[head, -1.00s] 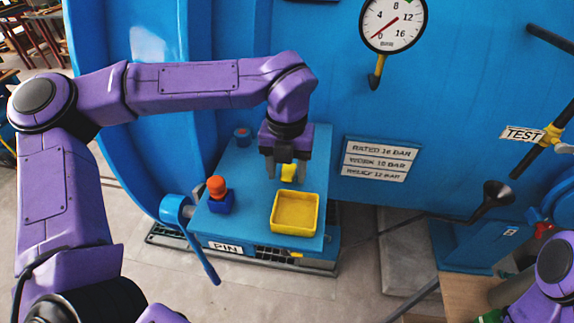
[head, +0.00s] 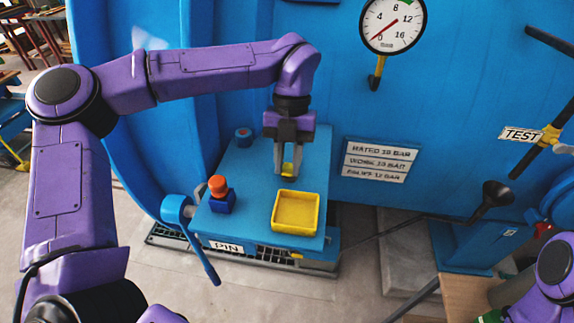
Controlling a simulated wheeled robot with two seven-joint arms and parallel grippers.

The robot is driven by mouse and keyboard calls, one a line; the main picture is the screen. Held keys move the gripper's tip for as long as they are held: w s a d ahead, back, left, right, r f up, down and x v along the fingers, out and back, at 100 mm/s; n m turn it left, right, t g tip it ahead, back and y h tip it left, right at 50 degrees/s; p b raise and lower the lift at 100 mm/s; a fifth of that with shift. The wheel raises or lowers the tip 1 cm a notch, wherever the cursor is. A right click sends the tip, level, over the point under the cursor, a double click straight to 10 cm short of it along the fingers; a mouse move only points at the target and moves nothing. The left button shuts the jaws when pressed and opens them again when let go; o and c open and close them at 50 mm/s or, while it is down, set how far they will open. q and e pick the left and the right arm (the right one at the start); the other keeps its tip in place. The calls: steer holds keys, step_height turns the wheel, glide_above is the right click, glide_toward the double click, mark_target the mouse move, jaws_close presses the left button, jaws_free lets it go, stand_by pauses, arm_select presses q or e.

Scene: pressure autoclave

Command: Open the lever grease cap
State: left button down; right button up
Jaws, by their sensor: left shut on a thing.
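A small yellow piece (head: 288,169), which looks like the grease cap, is between the fingertips of my left gripper (head: 288,171). The left gripper comes down from above and is shut on it, over the back of the blue table-like block (head: 250,180). The fingers partly cover the yellow piece, and I cannot tell whether it touches the block. A blue lever (head: 203,255) hangs at the block's front left corner, by the PIN label (head: 227,247). My right gripper is out of view; only part of the right arm shows at the lower right.
A yellow tray (head: 296,228) stands on the block in front of the left gripper. An orange knob (head: 218,184) on a dark blue base stands to the left. The wall rises close behind.

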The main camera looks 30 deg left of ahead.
arm_select(q)
steer(key=shift+w+a+r+g+h, duration=0.2)
steer(key=shift+w+g, duration=0.15)
steer(key=shift+g, duration=0.5)
steer(key=shift+w+a+r+g+h, duration=0.1)
steer(key=shift+w+g+h, duration=0.2)
steer(key=shift+g, duration=0.55)
steer(key=shift+w, duration=0.1)
steer(key=shift+f, duration=0.1)
steer(key=c, duration=0.9)
jaws_free()
steer(key=shift+w, duration=0.25)
